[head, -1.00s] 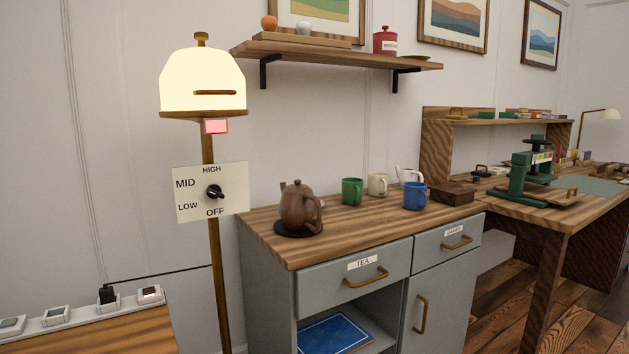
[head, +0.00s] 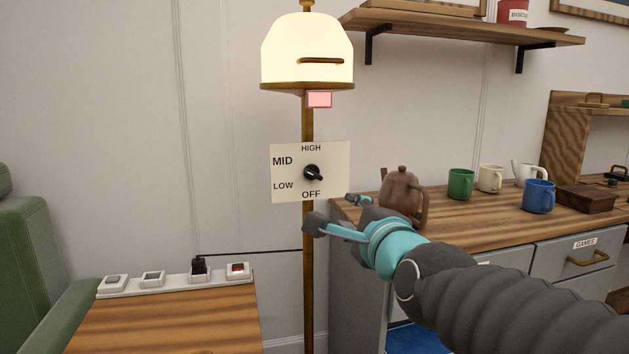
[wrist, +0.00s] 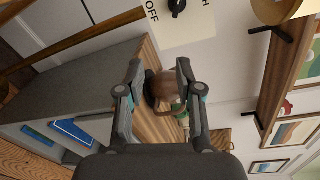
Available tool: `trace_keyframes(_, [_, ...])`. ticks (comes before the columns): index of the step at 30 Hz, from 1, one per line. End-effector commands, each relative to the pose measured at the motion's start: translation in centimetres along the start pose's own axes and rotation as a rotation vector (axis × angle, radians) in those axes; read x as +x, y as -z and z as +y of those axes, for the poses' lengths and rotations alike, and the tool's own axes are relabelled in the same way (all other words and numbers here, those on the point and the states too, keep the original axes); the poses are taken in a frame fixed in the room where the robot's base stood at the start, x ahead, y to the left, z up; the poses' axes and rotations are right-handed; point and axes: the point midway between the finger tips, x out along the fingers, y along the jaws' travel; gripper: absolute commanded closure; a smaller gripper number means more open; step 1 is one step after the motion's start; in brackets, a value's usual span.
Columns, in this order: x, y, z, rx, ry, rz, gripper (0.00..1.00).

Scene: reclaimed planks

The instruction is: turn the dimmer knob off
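The black dimmer knob (head: 313,172) sits on a cream plate (head: 335,188) marked HIGH, MID, LOW and OFF, fixed to the brass lamp pole. Its pointer setting is too small to read surely. The lamp shade (head: 308,58) above glows brightly. In the head view, my gripper (head: 335,211) reaches in from the lower right, below and right of the plate. In the wrist view, my gripper (wrist: 160,65) has its fingers spread and empty. There the knob (wrist: 176,5) and plate (wrist: 200,30) show at the top edge, beyond the fingertips.
A brown teapot (head: 402,192) stands on the cabinet close behind my gripper, with green (head: 460,183) and blue (head: 539,196) mugs to its right. A power strip (head: 175,282) lies on a wooden top at lower left. A shelf (head: 460,28) hangs above. Wall left of the plate is clear.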

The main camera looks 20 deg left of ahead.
Motion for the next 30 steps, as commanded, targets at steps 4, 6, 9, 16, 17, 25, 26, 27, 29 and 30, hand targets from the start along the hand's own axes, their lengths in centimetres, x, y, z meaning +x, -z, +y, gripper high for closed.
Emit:
trace_keyframes(4, [1.2, -2.3, -1.2, 0.169, 0.067, -0.036, 0.65])
trace_keyframes(6, [1.5, -2.8, -1.5, 0.206, 0.08, -0.043, 0.65])
trace_keyframes(9, [2.1, -2.9, -1.7, 0.224, 0.086, -0.046, 0.65])
trace_keyframes(16, [5.2, -3.0, -1.9, 0.223, 0.083, -0.045, 0.65])
trace_keyframes(17, [5.7, -3.0, -2.0, 0.223, 0.083, -0.045, 0.65])
trace_keyframes(25, [10.2, -3.1, -2.4, 0.223, 0.083, -0.044, 0.65])
trace_keyframes(26, [10.6, -3.2, -2.5, 0.223, 0.085, -0.045, 0.65])
trace_keyframes(27, [11.3, -3.2, -2.6, 0.223, 0.084, -0.044, 0.65])
trace_keyframes(29, [12.1, -3.2, -2.7, 0.222, 0.084, -0.045, 0.65])
trace_keyframes(30, [12.7, -3.2, -2.7, 0.223, 0.084, -0.045, 0.65])
